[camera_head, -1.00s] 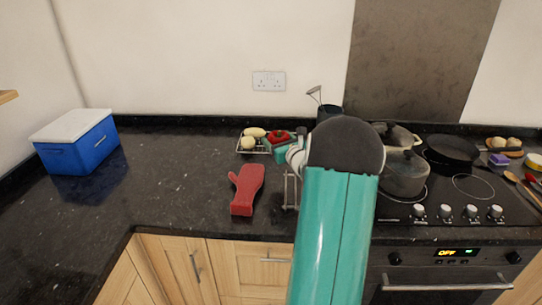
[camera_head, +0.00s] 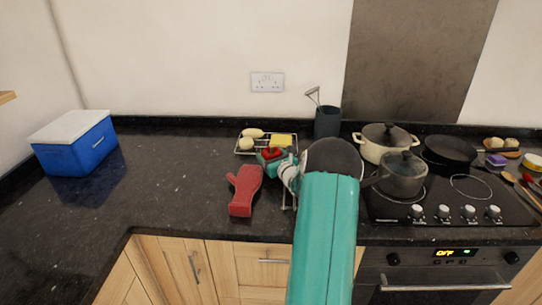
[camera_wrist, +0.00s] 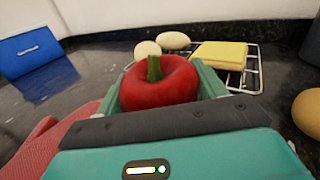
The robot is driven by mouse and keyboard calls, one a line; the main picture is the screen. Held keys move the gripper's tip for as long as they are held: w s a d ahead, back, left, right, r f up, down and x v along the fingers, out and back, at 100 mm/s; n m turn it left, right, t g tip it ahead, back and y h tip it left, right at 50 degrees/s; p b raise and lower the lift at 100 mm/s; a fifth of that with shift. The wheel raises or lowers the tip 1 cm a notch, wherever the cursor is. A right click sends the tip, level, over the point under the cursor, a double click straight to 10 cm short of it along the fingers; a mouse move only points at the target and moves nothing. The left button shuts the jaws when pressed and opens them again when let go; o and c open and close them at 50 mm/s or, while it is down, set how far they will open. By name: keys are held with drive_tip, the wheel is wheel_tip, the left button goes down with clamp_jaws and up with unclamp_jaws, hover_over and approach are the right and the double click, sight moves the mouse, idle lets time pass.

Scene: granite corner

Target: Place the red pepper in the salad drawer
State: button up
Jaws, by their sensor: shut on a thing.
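The red pepper (camera_wrist: 160,84), with a green stem, sits between the two fingers of my gripper (camera_wrist: 163,90) in the wrist view. My gripper is shut on it. In the head view the pepper (camera_head: 271,155) is held by my gripper (camera_head: 272,159) in front of the wire rack, above the counter. I cannot tell the exact gap between pepper and counter. No salad drawer is identifiable in either view.
A wire rack (camera_wrist: 262,75) holds pale potato-like items (camera_head: 247,144) and a yellow block (camera_head: 282,140). A red oven mitt (camera_head: 243,190) lies in front. A blue cool box (camera_head: 75,150) stands at left, pots (camera_head: 402,176) on the hob at right.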

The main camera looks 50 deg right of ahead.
drive_tip(key=shift+f, duration=0.1)
drive_tip(key=o, duration=1)
drive_tip(key=shift+r, duration=0.2)
drive_tip(key=v, duration=1.2)
